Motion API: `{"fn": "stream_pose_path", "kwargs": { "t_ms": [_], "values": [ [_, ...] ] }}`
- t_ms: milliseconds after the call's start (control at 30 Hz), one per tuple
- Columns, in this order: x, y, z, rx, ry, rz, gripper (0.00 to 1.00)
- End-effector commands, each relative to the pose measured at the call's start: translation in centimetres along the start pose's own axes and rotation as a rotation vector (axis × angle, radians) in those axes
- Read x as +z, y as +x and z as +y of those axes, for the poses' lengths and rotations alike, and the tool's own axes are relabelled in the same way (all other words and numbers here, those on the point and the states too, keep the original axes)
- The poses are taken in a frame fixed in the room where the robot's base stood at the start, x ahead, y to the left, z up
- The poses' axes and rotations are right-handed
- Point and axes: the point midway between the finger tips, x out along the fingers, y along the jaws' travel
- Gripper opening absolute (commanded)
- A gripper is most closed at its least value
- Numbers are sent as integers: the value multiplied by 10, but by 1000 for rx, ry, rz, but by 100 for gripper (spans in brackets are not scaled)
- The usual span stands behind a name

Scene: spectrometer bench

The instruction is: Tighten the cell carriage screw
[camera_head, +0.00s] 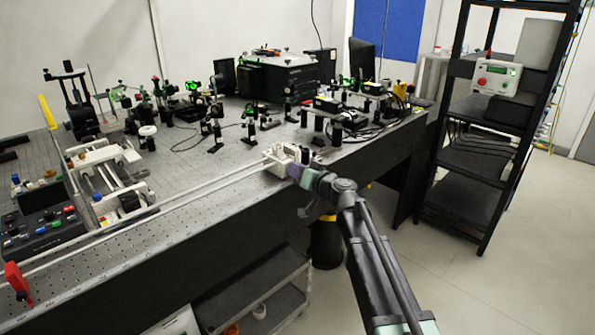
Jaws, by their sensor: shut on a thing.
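The pale cell carriage (275,153) sits on the long rail (215,184) along the front of the optical bench. My gripper (295,172) is at the carriage's right front side, with my arm coming up from the lower right. The gripper is small in this view and shut at the carriage, where its jaws appear to be on the carriage screw. The screw itself is hidden by the gripper, so its turn or seating cannot be seen.
Small optics mounts (214,135) stand behind the carriage. A black instrument (285,78) is at the back. A control box (45,228) and a white-framed stage (118,180) are at left. A black shelf rack (478,150) stands right, with open floor before it.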

Motion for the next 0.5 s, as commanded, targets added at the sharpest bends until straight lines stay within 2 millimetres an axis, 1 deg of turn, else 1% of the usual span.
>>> {"fn": "stream_pose_path", "kwargs": {
  "t_ms": [267, 500],
  "values": [
    [0, 0, 0, 0, 98, 0, 0],
    [0, 0, 0, 0, 282, 0, 0]
  ]
}}
